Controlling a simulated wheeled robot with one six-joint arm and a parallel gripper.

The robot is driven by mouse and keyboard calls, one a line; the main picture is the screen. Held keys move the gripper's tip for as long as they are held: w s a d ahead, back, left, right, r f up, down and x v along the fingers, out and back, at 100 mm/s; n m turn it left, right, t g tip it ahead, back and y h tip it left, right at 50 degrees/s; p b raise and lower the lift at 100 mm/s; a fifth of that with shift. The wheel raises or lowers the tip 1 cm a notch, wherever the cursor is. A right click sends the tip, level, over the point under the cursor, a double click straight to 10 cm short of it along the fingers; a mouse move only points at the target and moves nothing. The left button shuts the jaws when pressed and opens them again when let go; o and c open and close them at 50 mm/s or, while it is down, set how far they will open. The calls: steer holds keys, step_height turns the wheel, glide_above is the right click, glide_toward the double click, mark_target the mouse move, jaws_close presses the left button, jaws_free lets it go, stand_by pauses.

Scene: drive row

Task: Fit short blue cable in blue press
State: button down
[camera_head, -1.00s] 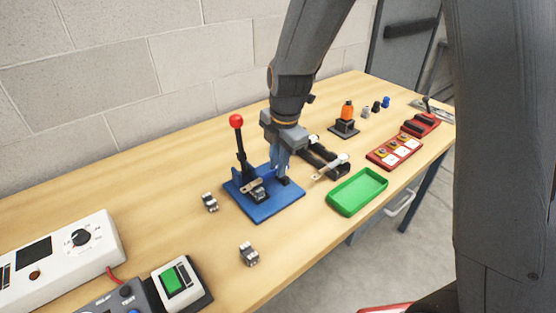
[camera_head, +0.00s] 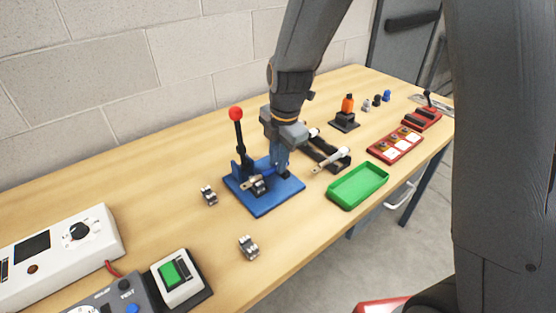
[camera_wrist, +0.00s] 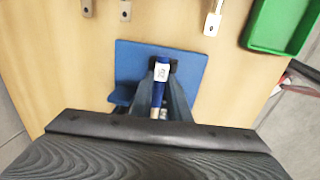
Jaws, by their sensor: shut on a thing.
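The blue press (camera_head: 268,204) stands on the table with a blue base plate and an upright black lever topped by a red knob (camera_head: 236,113). My gripper (camera_head: 281,172) is above the right part of its base. In the wrist view my gripper (camera_wrist: 161,100) is shut on the short blue cable (camera_wrist: 162,85), which has a white label. The blue base plate (camera_wrist: 190,70) shows beneath and around the cable. The cable's far end is at a dark part on the base; I cannot tell whether it is seated there. The head view mostly hides the cable behind the fingers.
A green tray (camera_head: 358,187) is right of the press. A dark rack with white-ended cables (camera_head: 330,158) stands behind it. Small metal clips (camera_head: 209,195) and (camera_head: 248,248) lie left and in front. A tester (camera_head: 60,250) and a green-button box (camera_head: 180,277) are at the near left.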

steer(key=c, duration=1.6)
jaws_free()
steer(key=r, duration=0.2)
steer(key=r+b, duration=0.1)
steer(key=r, duration=0.2)
steer(key=s+r, duration=0.1)
steer(key=r, duration=0.1)
steer(key=shift+d+r, duration=0.3)
steer(key=shift+r, duration=0.1)
steer(key=shift+s+d+f+m+h, duration=0.15)
steer(key=shift+s+d+f+m, duration=0.85)
steer(key=shift+s+d+m, duration=2.3)
steer(key=shift+s+d+f+m+h, duration=0.2)
steer(key=shift+s+d+f+m, duration=1.05)
steer(key=shift+m, duration=3.7)
steer(key=shift+s+d+f+m+h, duration=0.15)
steer(key=shift+s+d+f+m, duration=0.6)
steer(key=shift+s+d+m, duration=2.65)
